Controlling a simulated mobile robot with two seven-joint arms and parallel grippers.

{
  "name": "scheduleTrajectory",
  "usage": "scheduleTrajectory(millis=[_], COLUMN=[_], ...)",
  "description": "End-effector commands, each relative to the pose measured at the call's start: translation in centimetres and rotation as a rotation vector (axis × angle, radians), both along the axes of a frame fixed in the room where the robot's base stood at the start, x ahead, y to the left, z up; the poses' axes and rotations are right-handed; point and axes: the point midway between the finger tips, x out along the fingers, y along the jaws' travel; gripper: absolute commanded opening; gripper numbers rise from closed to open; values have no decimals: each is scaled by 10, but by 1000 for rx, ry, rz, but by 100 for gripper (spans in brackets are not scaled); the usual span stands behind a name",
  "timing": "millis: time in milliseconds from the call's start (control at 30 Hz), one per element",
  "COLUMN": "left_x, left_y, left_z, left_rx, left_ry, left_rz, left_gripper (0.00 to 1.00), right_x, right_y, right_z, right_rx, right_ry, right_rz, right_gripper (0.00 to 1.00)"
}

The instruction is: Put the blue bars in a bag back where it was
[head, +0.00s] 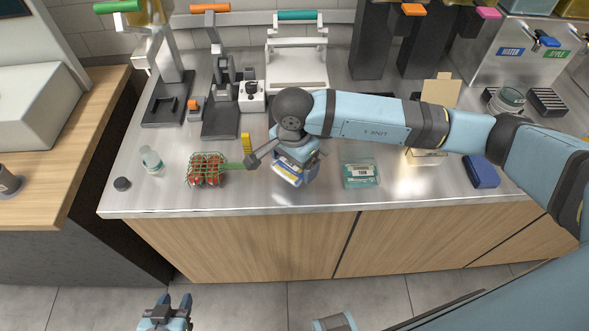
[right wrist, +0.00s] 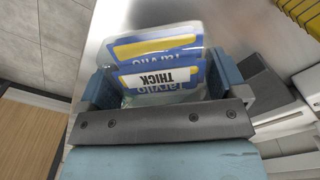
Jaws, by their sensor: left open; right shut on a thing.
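The blue bars in a bag (head: 287,174) are at the front middle of the steel counter, mostly under my right gripper (head: 293,165). In the right wrist view the clear bag (right wrist: 160,62) holds blue and yellow packs and has a white label reading THICK. My right gripper (right wrist: 162,88) is shut on the bag, with a finger at each side. I cannot tell whether the bag touches the counter. My left gripper (head: 172,305) is open and empty, low in front of the counter, above the floor.
A green net of red items (head: 206,170) lies just left of the bag. A teal labelled pack (head: 360,175) lies to the right, and a blue box (head: 482,171) farther right. A clear bottle (head: 151,160) stands at left. Presses and dispensers line the back.

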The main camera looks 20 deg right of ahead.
Motion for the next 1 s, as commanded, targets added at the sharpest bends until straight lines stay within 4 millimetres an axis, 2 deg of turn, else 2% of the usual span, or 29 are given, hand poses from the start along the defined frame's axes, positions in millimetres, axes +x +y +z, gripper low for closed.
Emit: scheduleTrajectory(millis=[267,667,700,1000], left_x=[0,0,-1,-1], left_y=[0,-1,-1,0], left_z=[6,0,1,3], left_rx=[-2,-1,-2,-1], left_ry=[-3,-2,-1,3], left_rz=[0,-1,0,0], left_gripper=[43,43,43,43], right_x=[-1,0,0,0], right_y=[0,0,0,0], right_z=[-38,-45,-43,-39], right_rx=[-1,-1,-1,-1], right_ry=[3,0,0,2], right_rz=[0,0,0,0], right_gripper=[56,56,98,100])
